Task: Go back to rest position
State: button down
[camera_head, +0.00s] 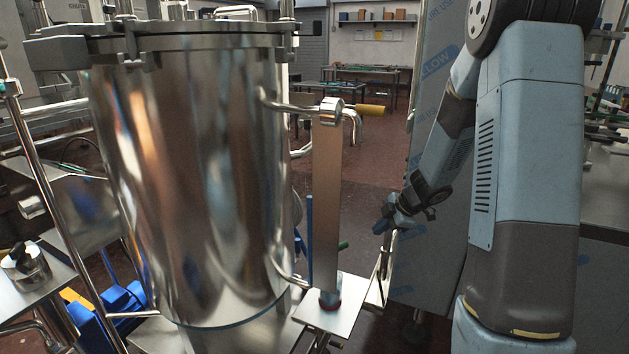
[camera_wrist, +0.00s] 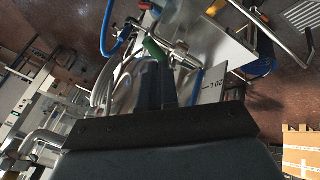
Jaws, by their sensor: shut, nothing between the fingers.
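My gripper (camera_head: 380,229) shows small in the head view, at the end of my blue-grey arm, right of the steel tank (camera_head: 190,180) and its upright sight tube (camera_head: 327,200). In the head view it is apart from the tube. In the wrist view my gripper (camera_wrist: 156,66) has its two dark fingers side by side and shut, with nothing held. A green handle (camera_wrist: 154,48) on a steel pipe fitting shows just beyond the fingertips. I cannot tell whether they touch it.
A tall film-wrapped panel (camera_head: 408,265) stands behind my arm. Blue hose (camera_wrist: 107,30) and a cardboard box (camera_wrist: 301,140) show in the wrist view.

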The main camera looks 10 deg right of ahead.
notch_tip(320, 180, up, 13)
jog(key=w+d+m+t+h, duration=0.2)
jog(key=m+t+h, duration=0.2)
jog(key=m, duration=0.1)
jog(key=s+d+r+m+t+h, duration=0.1)
jog(key=s+r+m+h, duration=0.1)
jog(key=s+r+m, duration=0.15)
jog(key=s+d+r+m+h, duration=0.2)
jog(key=s+r, duration=0.1)
jog(key=r, duration=0.2)
jog(key=s+a+r+m+g+y, duration=0.1)
jog(key=s+a+m, duration=0.2)
jog(key=s, duration=0.5)
jog(key=s+a+r+m+g+y, duration=0.1)
jog(key=s+a+m, duration=0.1)
jog(key=s, duration=0.7)
jog(key=s+a+r+m+g+y, duration=0.1)
jog(key=s+a+m+g, duration=0.1)
jog(key=s, duration=0.7)
jog(key=a+m, duration=0.1)
jog(key=a, duration=0.1)
jog(key=shift+a+r+m, duration=0.35)
jog(key=c, duration=1.8)
grip_release()
